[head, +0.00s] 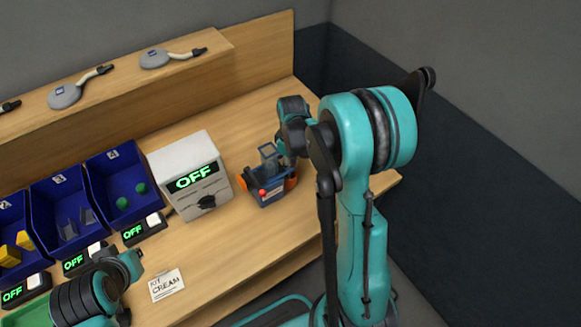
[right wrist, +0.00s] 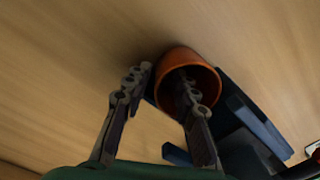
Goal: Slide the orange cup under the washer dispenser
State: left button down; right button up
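The orange cup (right wrist: 189,60) shows in the right wrist view with its mouth partly towards the camera, beside the blue washer dispenser (right wrist: 244,108). My right gripper (right wrist: 162,82) is open at the cup. One finger is left of it and the other overlaps its mouth; I cannot tell whether they touch it. My arm hides much of that gripper. My left gripper (head: 132,263) is at lower left, its fingers unclear.
A white box with a green OFF display (head: 181,161) stands left of the dispenser. Blue bins (head: 121,181) with parts and small OFF displays line the left. A KIT CREAM card (head: 168,285) lies in front. The wooden table is bare near its right edge.

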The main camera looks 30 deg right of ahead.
jog(key=shift+r, duration=0.15)
notch_tip(320, 180, up, 12)
jog(key=shift+d, duration=0.15)
dwell(0.3)
jog(key=shift+f, duration=0.2)
dwell(0.3)
